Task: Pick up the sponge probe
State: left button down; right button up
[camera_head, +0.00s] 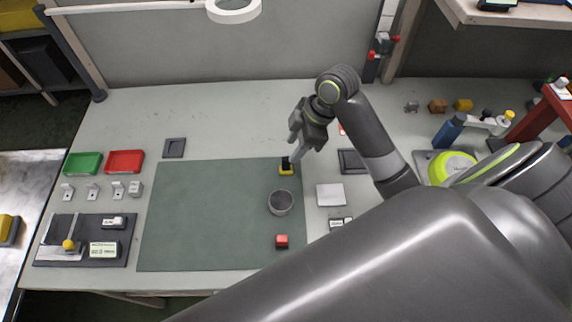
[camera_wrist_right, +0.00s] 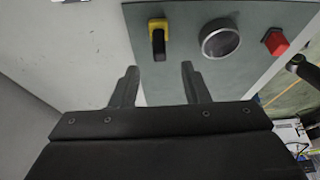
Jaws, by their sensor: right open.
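A small yellow block with a black upright part, which looks like the sponge probe (camera_head: 286,170), stands near the back right of the green mat (camera_head: 200,215). In the right wrist view the probe (camera_wrist_right: 158,38) lies beyond the fingertips, between their lines. My right gripper (camera_head: 296,156) is close to the probe in the head view, and its open fingers (camera_wrist_right: 158,78) hold nothing in the wrist view. I cannot tell the exact gap to the probe. My left gripper does not show.
A grey cup (camera_head: 281,203) and a red block (camera_head: 282,241) stand on the mat near the probe. A white square pad (camera_head: 330,195) lies right of the mat. Green (camera_head: 83,163) and red (camera_head: 125,162) trays sit at the left. The mat's left part is clear.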

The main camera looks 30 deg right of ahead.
aim_at(287, 158)
jog(key=shift+p+x, duration=0.35)
jog(key=shift+x, duration=2.85)
grip_shut()
